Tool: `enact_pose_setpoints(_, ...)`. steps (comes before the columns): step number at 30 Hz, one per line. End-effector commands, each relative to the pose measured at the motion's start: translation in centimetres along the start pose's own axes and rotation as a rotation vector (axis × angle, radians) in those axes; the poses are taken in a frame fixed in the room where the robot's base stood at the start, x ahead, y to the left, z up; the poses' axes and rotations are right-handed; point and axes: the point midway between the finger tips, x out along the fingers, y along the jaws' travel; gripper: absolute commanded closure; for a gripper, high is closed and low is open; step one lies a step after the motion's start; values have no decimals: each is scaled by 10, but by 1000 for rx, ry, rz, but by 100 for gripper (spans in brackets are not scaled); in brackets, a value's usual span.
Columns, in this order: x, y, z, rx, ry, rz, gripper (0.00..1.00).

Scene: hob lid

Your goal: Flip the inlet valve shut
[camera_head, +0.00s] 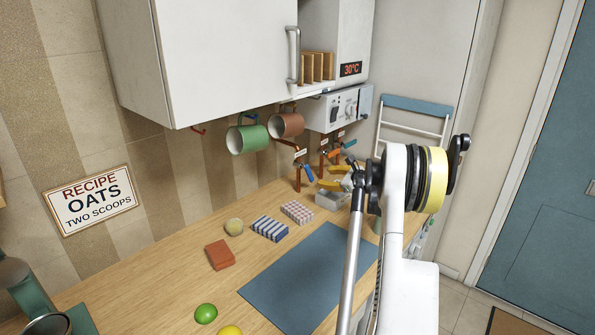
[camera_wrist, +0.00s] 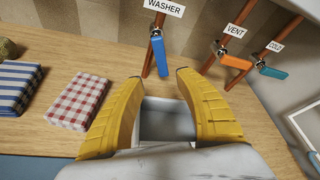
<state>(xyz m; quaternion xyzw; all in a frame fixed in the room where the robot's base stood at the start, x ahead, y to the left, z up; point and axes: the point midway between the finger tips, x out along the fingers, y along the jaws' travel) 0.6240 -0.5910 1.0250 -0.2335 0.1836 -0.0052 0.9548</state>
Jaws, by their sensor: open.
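Three lever valves sit on red-brown pipes at the wall. The blue lever (camera_wrist: 158,57) under the WASHER label hangs roughly downward near its pipe; it also shows in the head view (camera_head: 309,173). The orange lever (camera_wrist: 236,62) under the VENT label and the teal lever (camera_wrist: 273,72) each stick out across their pipes. The teal lever's label (camera_wrist: 275,46) is too small to read surely, and I read no label as inlet. My gripper (camera_wrist: 160,75) is open and empty, its yellow fingers apart, in front of and below the blue lever, not touching it.
A grey container (camera_wrist: 168,122) is below and between my fingers. A red checked cloth (camera_wrist: 78,101) and a blue striped cloth (camera_wrist: 16,86) lie to the left. Mugs (camera_head: 248,137) hang under the cabinet. A control box (camera_head: 340,108) is above the valves.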

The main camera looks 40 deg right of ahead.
Motion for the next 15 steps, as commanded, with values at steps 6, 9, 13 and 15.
enact_pose_setpoints(6,18,-1,-4,9,-2,-3,59)
enact_pose_setpoints(9,37,0,-5,8,-3,-2,59)
enact_pose_setpoints(13,64,0,-5,7,-3,-2,59)
enact_pose_setpoints(15,78,0,-4,7,-3,-2,59)
